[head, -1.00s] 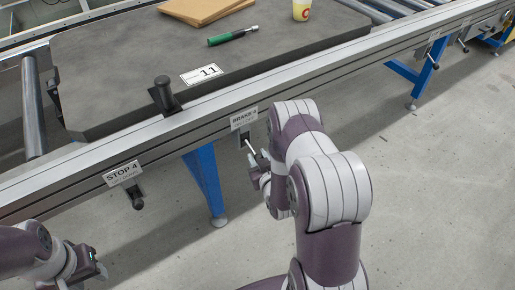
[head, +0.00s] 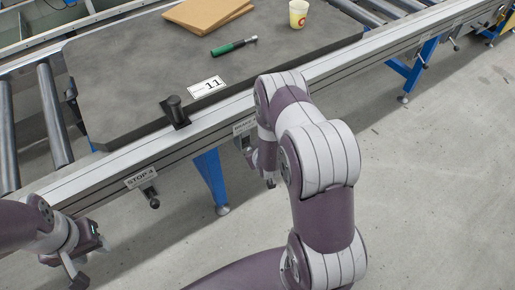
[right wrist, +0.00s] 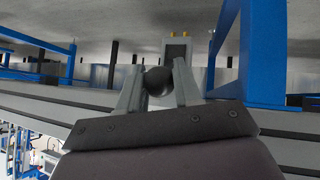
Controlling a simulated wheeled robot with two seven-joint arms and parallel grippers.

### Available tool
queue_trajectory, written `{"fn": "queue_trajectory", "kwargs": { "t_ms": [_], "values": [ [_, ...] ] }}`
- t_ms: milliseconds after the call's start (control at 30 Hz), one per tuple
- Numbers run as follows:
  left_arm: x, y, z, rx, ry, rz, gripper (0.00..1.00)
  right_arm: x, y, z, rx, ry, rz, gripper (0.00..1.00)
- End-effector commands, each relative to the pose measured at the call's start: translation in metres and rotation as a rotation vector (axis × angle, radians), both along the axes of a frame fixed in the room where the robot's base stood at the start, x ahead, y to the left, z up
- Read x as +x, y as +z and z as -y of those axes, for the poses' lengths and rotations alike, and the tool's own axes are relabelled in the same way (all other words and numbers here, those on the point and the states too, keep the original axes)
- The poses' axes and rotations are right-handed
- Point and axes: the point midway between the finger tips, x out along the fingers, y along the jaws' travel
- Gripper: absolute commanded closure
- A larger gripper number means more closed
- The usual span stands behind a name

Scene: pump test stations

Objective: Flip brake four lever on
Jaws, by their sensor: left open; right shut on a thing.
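The BRAKE 4 label (head: 244,126) is on the side of the conveyor rail, partly covered by my right arm. In the right wrist view, a round black knob (right wrist: 157,81) sits between the fingers of my right gripper (right wrist: 156,88), which is shut on it. In the head view my right gripper (head: 262,165) is just below the label, mostly hidden by its own arm. The lever's shaft and its position cannot be made out. My left gripper (head: 83,262) is open and empty at the lower left, away from the rail.
The STOP 4 label (head: 141,178) and its small black-knobbed lever (head: 152,199) are left along the rail. A dark board (head: 130,75) on the conveyor carries a green-handled tool (head: 234,47), brown sheets (head: 207,12) and a cup (head: 298,13). A blue leg (head: 210,178) stands below the rail.

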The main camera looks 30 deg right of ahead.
Motion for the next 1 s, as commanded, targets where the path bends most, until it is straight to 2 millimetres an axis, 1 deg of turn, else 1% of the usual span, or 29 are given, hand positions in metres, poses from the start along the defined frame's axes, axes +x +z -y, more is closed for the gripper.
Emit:
{"fn": "queue_trajectory", "kwargs": {
  "t_ms": [33, 567, 600, 633, 667, 900, 1000],
  "values": [
    [0.0000, 0.0020, 0.0000, 0.000, 0.000, 0.000, 0.57, 0.0064, 0.0067, 0.0007, -0.005, 0.002, 0.019, 1.00],
    [0.0001, 0.0027, 0.0000, 0.000, 0.000, 0.000, 0.57, 0.0096, 0.0089, 0.0011, -0.006, 0.004, 0.025, 1.00],
    [0.0001, 0.0027, 0.0000, 0.000, 0.000, 0.000, 0.57, 0.0098, 0.0091, 0.0011, -0.007, 0.004, 0.026, 0.57],
    [0.0001, 0.0027, 0.0000, 0.000, 0.000, 0.000, 0.57, 0.0097, 0.0090, 0.0011, -0.007, 0.004, 0.026, 0.48],
    [0.0001, 0.0027, 0.0000, 0.000, 0.000, 0.000, 0.57, 0.0094, 0.0088, 0.0011, -0.006, 0.003, 0.025, 0.43],
    [0.0001, 0.0028, 0.0000, 0.000, 0.000, 0.000, 0.57, 0.0058, 0.0061, 0.0005, -0.004, 0.002, 0.015, 0.43],
    [0.0000, 0.0074, 0.0000, 0.000, 0.000, 0.000, 0.57, 0.0002, 0.0119, -0.0010, -0.003, 0.002, 0.012, 0.43]
  ]
}}
